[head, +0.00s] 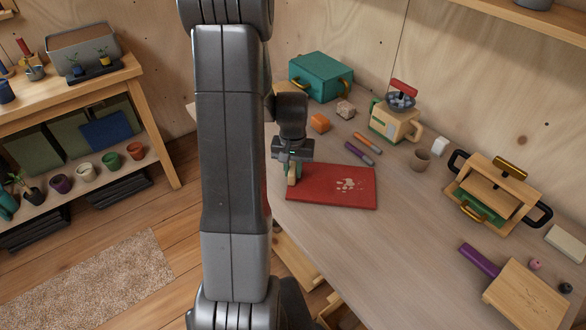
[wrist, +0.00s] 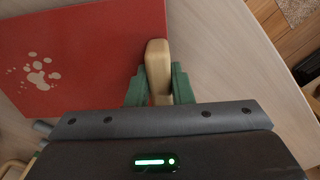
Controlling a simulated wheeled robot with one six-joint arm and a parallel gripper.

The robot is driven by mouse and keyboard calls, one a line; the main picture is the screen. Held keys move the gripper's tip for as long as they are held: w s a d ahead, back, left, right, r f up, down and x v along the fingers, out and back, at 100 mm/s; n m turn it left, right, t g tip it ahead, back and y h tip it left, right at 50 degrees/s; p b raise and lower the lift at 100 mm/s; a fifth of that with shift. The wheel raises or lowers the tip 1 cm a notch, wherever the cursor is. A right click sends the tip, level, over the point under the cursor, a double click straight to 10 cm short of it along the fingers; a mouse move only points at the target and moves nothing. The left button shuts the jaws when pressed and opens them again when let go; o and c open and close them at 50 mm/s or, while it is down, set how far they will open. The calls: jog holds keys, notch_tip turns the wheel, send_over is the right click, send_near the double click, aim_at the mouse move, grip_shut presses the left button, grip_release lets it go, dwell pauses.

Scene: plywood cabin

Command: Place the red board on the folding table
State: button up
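The red board (head: 330,190), a flat rectangle with pale paw-like spots, is over the pale wooden worktop (head: 400,225) near its left edge. It looks flat on the top or very close to it. Its tan handle (wrist: 158,68) sticks out at one side. My gripper (head: 292,170) comes down at the board's left end. In the wrist view, its green fingers (wrist: 159,85) press against both sides of the handle. The red board also fills the upper left of the wrist view (wrist: 90,40). I cannot identify a folding table in these views.
Orange and purple markers (head: 367,142) lie behind the board. A teal box (head: 321,76), a toy mixer (head: 396,120), a cup (head: 421,159) and a wooden press (head: 495,192) stand along the wall. A purple-handled board (head: 525,296) lies front right. The worktop's middle is clear.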

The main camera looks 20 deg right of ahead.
jog(key=o, duration=0.4)
jog(key=shift+r, duration=0.1)
notch_tip(320, 180, up, 12)
jog(key=shift+p, duration=0.3)
notch_tip(320, 180, down, 12)
jog(key=shift+r, duration=0.1)
jog(key=shift+w+r, duration=0.1)
jog(key=shift+r, duration=1.75)
